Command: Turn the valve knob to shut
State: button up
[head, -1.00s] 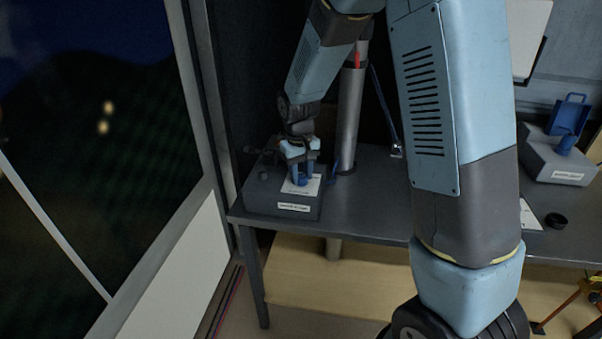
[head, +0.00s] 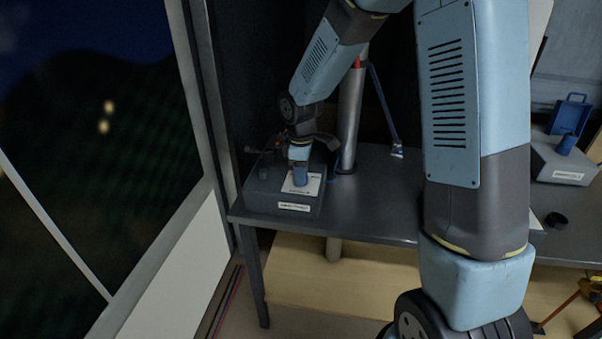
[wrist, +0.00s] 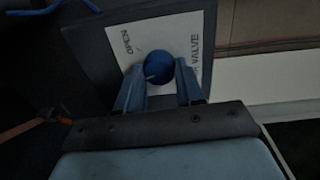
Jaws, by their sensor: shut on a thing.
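The blue valve knob (head: 300,178) stands on a white label plate (head: 314,187) on top of a dark grey box (head: 262,202) at the left end of the bench. In the wrist view the round knob (wrist: 158,66) sits between my gripper's two blue fingers, and a pale mark shows on it. The plate (wrist: 191,32) reads "OPEN" at upper left and "VALVE" at right; any other marking is hidden or unreadable. My gripper (head: 299,165) points down from above and is shut on the knob.
A grey post (head: 350,118) stands close behind the box. A window (head: 90,120) lies on the left.

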jog(key=n, duration=0.6)
jog(key=shift+d, duration=0.1)
jog(key=shift+n, duration=0.4)
jog(key=o, duration=1)
jog(key=r, duration=1.3)
jog(key=shift+s+d+r, duration=0.1)
jog(key=shift+s+r, duration=0.15)
jog(key=shift+r, duration=0.1)
jog(key=s+d+r+m+t, duration=0.1)
jog(key=s+d+r+m, duration=0.3)
jog(key=s+m, duration=0.3)
jog(key=s+d+r+m+t, duration=0.2)
jog(key=s+d+r+m, duration=0.1)
jog(key=s+d+m, duration=0.4)
jog(key=s+d+r+m+t, duration=0.2)
jog(key=s+d+r+m, duration=0.2)
jog(key=s+m, duration=0.3)
jog(key=shift+s+d+r+m, duration=0.15)
jog(key=shift+s+d, duration=0.15)
jog(key=shift+s, duration=0.25)
jog(key=shift+s+d+r+m, duration=0.1)
jog(key=shift+s+d, duration=0.2)
jog(key=shift+s, duration=0.3)
jog(key=shift+s+d+r+m, duration=0.15)
jog(key=shift+s+d, duration=0.15)
jog(key=shift+s, duration=0.25)
